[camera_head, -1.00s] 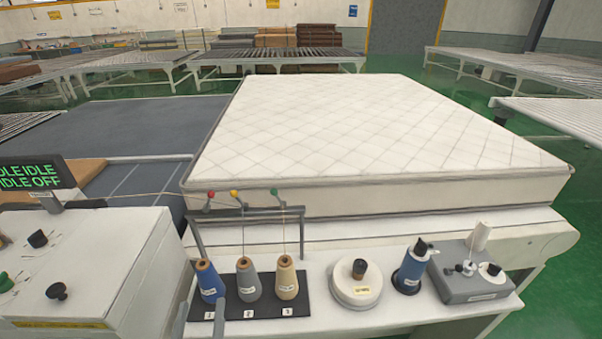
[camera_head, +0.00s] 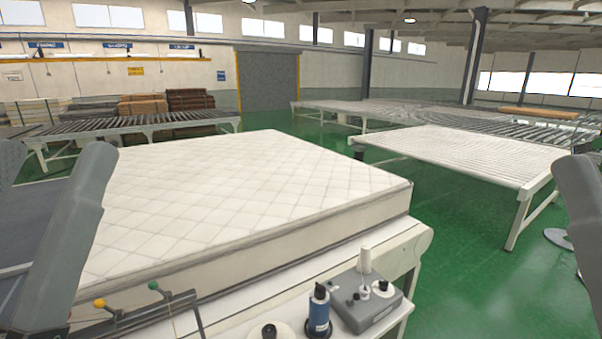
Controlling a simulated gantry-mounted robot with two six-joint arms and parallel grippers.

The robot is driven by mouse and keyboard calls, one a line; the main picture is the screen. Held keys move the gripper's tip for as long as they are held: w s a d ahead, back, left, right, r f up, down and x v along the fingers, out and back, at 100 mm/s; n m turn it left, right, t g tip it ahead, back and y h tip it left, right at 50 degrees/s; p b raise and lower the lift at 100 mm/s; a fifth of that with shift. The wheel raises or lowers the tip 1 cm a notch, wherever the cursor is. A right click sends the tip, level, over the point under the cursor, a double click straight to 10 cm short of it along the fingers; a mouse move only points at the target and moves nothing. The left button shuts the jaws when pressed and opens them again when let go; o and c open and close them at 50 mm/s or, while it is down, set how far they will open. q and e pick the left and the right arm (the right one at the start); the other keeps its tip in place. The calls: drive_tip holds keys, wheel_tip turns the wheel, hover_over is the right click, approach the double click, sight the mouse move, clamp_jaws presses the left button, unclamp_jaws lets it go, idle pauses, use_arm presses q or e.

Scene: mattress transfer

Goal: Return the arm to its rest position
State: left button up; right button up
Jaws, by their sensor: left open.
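My left arm shows as a thick grey part at the left edge, in front of the mattress's left side. My left gripper (camera_head: 68,235) is open and holds nothing that I can see; its fingertips are not clear. A grey part of my right arm rises at the right edge, over the green floor, and no right gripper fingers show. The white quilted mattress (camera_head: 240,195) lies flat on a white-edged table (camera_head: 400,250) between the arms. Its left side is partly hidden by my left arm.
A white roller conveyor (camera_head: 460,155) stands at the right. Green floor (camera_head: 470,260) is open between table and conveyor.

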wheel_tip(320, 180, up, 28)
drive_tip(key=p, duration=2.4)
drive_tip(key=shift+r+p, duration=0.2)
drive_tip(key=shift+p, duration=0.2)
